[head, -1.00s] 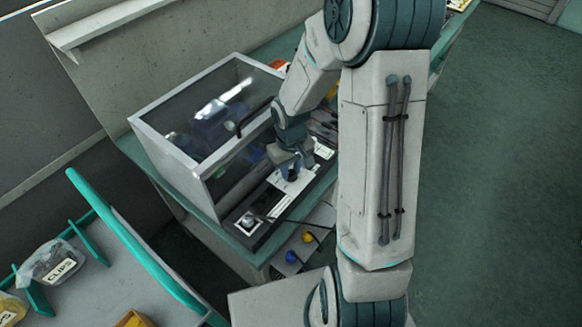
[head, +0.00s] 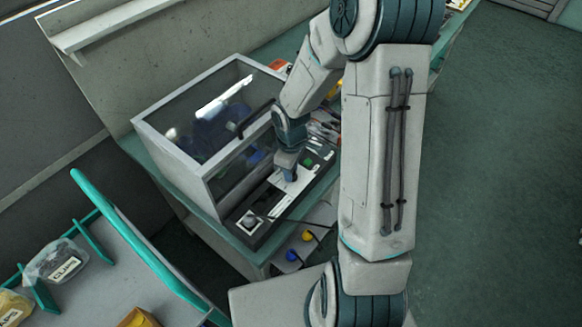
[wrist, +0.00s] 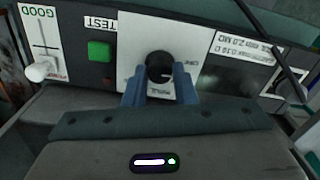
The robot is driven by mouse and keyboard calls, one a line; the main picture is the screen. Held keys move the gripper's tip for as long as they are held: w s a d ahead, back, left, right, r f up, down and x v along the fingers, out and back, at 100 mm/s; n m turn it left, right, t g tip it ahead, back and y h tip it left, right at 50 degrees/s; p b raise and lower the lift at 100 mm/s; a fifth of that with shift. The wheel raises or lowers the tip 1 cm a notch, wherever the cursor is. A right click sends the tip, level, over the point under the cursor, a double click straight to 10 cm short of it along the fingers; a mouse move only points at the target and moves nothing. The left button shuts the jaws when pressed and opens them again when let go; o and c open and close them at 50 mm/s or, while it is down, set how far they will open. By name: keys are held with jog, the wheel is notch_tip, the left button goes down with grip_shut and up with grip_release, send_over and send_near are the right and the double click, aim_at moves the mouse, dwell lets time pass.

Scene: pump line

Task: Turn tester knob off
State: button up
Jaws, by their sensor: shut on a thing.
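The black round tester knob (wrist: 159,66) sits on a white label plate with printed words around it, on the dark tester panel (wrist: 210,75). A light mark shows on the knob's face, but I cannot read which word it points at. My gripper (wrist: 160,86) is shut on the knob, one blue finger on each side. In the head view my gripper (head: 289,173) reaches down to the panel in front of the glass-sided box, and it hides the knob there.
A green button (wrist: 99,51) under a TEST label sits left of the knob. A GOOD scale with a white slider (wrist: 42,68) is further left. The clear box (head: 210,125) stands behind the panel. A cart with a teal rail (head: 130,240) is at the lower left.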

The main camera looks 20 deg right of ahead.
dwell(0.4)
jog(key=o, duration=1)
notch_tip(320, 180, up, 14)
jog(key=shift+f, duration=0.1)
jog(key=s+r+m+t, duration=0.1)
jog(key=s+r+m, duration=0.2)
jog(key=s, duration=0.2)
jog(key=s+r+m+t, duration=0.1)
jog(key=s+r+m, duration=0.2)
jog(key=s, duration=0.2)
jog(key=s+r+m+t, duration=0.1)
jog(key=s+r+m, duration=0.2)
jog(key=s+m, duration=0.1)
jog(key=shift+s+d+r, duration=0.25)
jog(key=shift+s+r, duration=0.15)
jog(key=shift+s, duration=0.3)
